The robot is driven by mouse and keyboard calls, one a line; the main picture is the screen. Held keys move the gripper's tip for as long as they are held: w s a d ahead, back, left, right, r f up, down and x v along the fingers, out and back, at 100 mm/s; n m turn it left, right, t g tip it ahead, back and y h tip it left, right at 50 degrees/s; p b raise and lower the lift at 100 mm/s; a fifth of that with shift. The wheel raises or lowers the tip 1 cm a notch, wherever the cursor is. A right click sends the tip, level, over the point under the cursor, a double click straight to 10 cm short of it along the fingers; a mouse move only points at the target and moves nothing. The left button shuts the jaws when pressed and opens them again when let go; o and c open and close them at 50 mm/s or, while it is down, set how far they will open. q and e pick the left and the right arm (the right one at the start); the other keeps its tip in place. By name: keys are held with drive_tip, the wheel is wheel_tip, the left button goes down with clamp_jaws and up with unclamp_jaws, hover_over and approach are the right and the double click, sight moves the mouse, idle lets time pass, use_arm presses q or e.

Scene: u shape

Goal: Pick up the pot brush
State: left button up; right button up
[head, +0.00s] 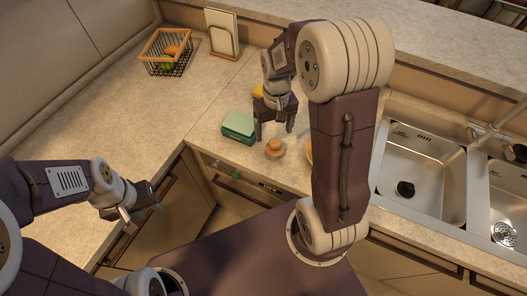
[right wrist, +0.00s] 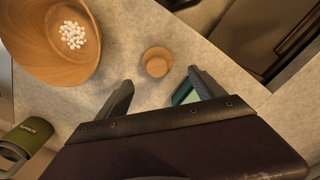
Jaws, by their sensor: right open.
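A small round wooden piece with a knob on top, which looks like the pot brush (head: 275,148), stands on the counter near its front edge. It also shows in the right wrist view (right wrist: 157,63), just beyond the fingertips; its bristles are not visible. My right gripper (head: 274,134) is open and empty, pointing down just behind the brush, with its fingers apart. In the right wrist view my right gripper (right wrist: 160,79) has the brush roughly centred ahead of the gap, not between the fingers. My left gripper (head: 143,212) looks open and empty, near the left counter's edge.
A teal box (head: 239,124) sits close left of my right gripper. A wooden bowl with white pieces (right wrist: 68,48) stands near the brush, mostly behind my arm in the head view.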

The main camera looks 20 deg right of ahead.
sight(276, 142)
drive_tip(key=shift+d+f, duration=0.1)
drive_tip(key=shift+f, duration=0.15)
drive_tip(key=f, duration=0.8)
drive_tip(key=shift+s+f, duration=0.3)
drive_tip(key=c, duration=1.6)
wheel_tip(276, 142, up, 4)
drive_tip(key=shift+d+r, duration=0.15)
drive_tip(key=shift+r, duration=0.1)
drive_tip(key=s+d+r, duration=0.4)
drive_tip(key=s+r, duration=0.2)
drive_tip(key=s, duration=0.4)
drive_tip(key=shift+s+d+r, duration=0.3)
drive_tip(key=shift+s, duration=0.1)
